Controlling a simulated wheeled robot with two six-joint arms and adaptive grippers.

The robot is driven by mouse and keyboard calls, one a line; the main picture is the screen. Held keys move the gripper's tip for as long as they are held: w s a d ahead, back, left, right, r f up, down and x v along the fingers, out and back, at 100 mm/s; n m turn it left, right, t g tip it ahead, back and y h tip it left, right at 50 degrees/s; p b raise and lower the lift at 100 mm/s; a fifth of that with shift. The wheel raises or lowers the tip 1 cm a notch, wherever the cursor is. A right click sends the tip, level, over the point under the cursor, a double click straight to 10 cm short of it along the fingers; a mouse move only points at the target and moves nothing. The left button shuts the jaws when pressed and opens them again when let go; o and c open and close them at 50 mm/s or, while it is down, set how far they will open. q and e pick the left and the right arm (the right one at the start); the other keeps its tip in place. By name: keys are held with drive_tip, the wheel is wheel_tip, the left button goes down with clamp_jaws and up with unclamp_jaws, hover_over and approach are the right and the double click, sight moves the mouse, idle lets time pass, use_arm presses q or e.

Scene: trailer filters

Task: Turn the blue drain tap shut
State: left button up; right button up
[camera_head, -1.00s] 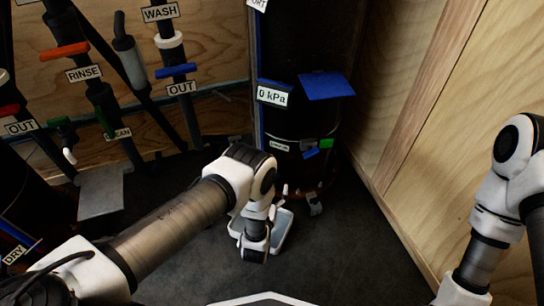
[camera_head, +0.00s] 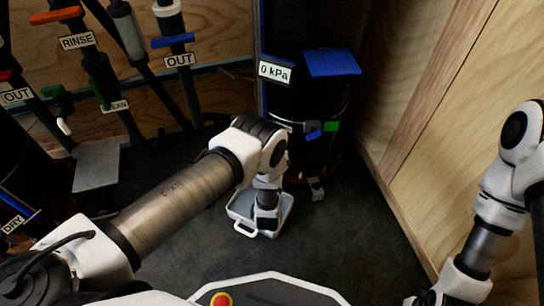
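A small blue tap handle (camera_head: 314,134) shows low on the front of the black tank (camera_head: 290,100), with a green part (camera_head: 331,126) just right of it. It looks tilted, but how far it is turned is too small to tell. My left arm comes in from the left, its wrist in front of the tank's lower left side and its end down over a pale tray (camera_head: 243,229). The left gripper's fingers cannot be made out; the wrist hides part of the tank's base. My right arm runs down the right edge, its gripper out of view.
A "0 kPa" label (camera_head: 275,71) and a blue flap (camera_head: 332,62) are on the tank. A small grey fitting (camera_head: 317,189) lies at its foot. A plywood wall (camera_head: 470,140) closes the right side. Labelled pipes, including a blue "OUT" handle (camera_head: 172,41), stand at left. The floor (camera_head: 345,240) is clear centre right.

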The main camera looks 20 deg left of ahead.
use_arm(q)
drive_tip(key=c, duration=0.7)
drive_tip(key=shift+a+r+m+h, duration=0.1)
drive_tip(key=shift+m+h, duration=0.2)
drive_tip(key=shift+h, duration=0.1)
drive_tip(key=m+h+p, duration=0.1)
drive_tip(key=h, duration=0.1)
drive_tip(key=shift+m+t+h, duration=0.3)
drive_tip(key=shift+m+h, duration=1.3)
drive_tip(key=shift+h, duration=0.7)
drive_tip(key=o, duration=1.2)
drive_tip(key=shift+s, duration=0.1)
